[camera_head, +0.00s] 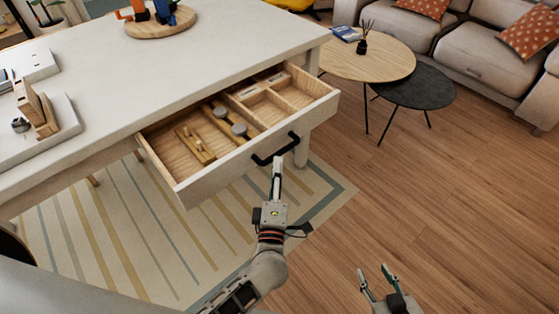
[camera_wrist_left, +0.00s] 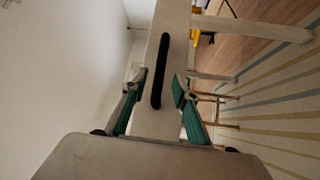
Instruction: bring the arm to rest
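My left gripper (camera_head: 277,165) is just in front of the black handle (camera_head: 275,149) of the open drawer (camera_head: 232,168). In the left wrist view my left gripper (camera_wrist_left: 157,88) has its two fingers apart. The black handle (camera_wrist_left: 160,70) appears upright between them there, and I see no finger closed on it. My right gripper (camera_head: 376,276) is at the bottom of the head view, over the wooden floor, with its fingers apart and nothing between them.
The pulled-out drawer holds wooden tools (camera_head: 197,145) in its divided wooden inside. The white table (camera_head: 150,75) carries a round wooden board (camera_head: 152,30). Two round side tables (camera_head: 362,60) stand by the sofa (camera_head: 470,50). The wooden floor (camera_head: 420,180) at right is clear.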

